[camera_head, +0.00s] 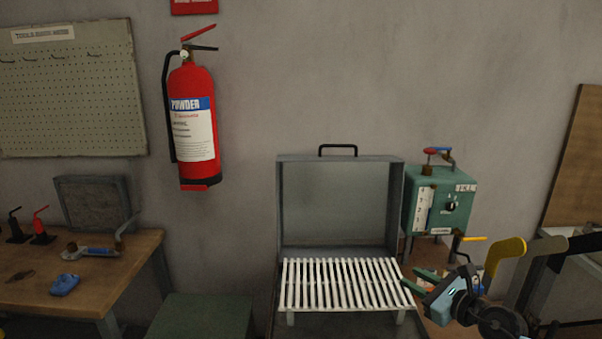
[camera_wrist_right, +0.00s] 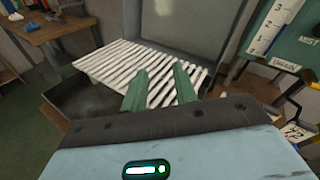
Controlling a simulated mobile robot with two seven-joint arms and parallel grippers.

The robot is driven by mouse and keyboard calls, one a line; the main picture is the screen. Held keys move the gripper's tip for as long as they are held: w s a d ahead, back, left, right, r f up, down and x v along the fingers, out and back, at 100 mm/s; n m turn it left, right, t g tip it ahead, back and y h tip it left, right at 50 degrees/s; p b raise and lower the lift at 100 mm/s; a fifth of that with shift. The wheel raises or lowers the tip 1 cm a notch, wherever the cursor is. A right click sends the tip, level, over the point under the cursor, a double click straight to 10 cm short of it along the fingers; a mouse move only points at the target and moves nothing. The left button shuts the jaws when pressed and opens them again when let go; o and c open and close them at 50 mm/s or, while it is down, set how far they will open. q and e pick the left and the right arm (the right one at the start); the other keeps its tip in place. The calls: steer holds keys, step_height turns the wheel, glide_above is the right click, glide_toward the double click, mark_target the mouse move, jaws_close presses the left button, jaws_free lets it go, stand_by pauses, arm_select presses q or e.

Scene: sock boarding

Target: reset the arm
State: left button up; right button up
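My right gripper (camera_head: 414,283) is at the right edge of a white slatted rack (camera_head: 340,285) in the head view. In the right wrist view, the two green fingers of my right gripper (camera_wrist_right: 160,88) are spread apart with nothing between them. They point over the slatted rack (camera_wrist_right: 112,66), and I cannot tell whether they touch it. My left gripper is not in view.
A grey metal case (camera_head: 340,215) with an upright lid stands behind the rack. A green box with a gauge (camera_head: 437,200) stands to its right. A wooden bench (camera_head: 95,280) with tools is at the left. A fire extinguisher (camera_head: 192,120) hangs on the wall. Foot-shaped boards (camera_head: 507,252) stand at the right.

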steer(key=s+a+f+m+t+h, duration=0.1)
steer(key=s+a+f+m, duration=0.2)
steer(key=s+f+m, duration=0.65)
steer(key=s+a+f+m+h, duration=0.25)
steer(key=s+f+m, duration=0.45)
steer(key=s+m, duration=0.5)
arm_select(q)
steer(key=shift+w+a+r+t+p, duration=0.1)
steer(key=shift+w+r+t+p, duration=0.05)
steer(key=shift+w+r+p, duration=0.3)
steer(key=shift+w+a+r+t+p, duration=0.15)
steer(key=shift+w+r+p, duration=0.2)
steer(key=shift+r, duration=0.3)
arm_select(e)
steer(key=s+f+m+g+h, duration=0.1)
steer(key=s+f+m+g, duration=0.2)
steer(key=s+f+m, duration=0.3)
steer(key=s+f+m+g+h, duration=0.2)
steer(key=s+f+m, duration=0.4)
steer(key=s+m, duration=1)
steer(key=s+g, duration=0.1)
steer(key=s, duration=0.2)
steer(key=shift+s+a, duration=0.25)
steer(key=shift+a, duration=0.15)
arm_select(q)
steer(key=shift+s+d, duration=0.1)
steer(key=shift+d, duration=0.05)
arm_select(e)
steer(key=shift+f, duration=0.15)
